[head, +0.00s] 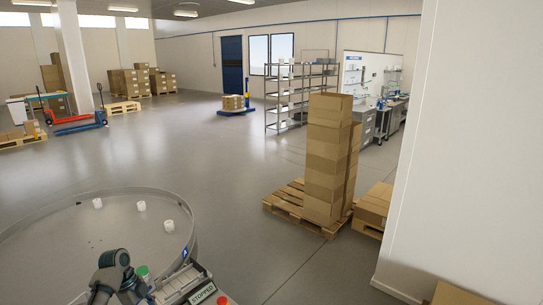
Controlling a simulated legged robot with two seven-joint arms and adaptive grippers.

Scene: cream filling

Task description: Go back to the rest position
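Neither of my grippers can be made out in the head view. A dark grey jointed arm part (115,270) stands at the bottom left, cut off by the lower edge. I cannot tell whether it is mine, and no fingers show on it. A large round grey table (60,235) with a raised rim is at the lower left. Three small white jars stand apart on it: one at the back left (97,203), one in the middle (141,206) and one near the right rim (169,226).
Stacked cartons (328,150) stand on a wooden pallet (290,208) at centre right. A white wall (465,150) closes the right side. The grey floor (225,160) between is clear.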

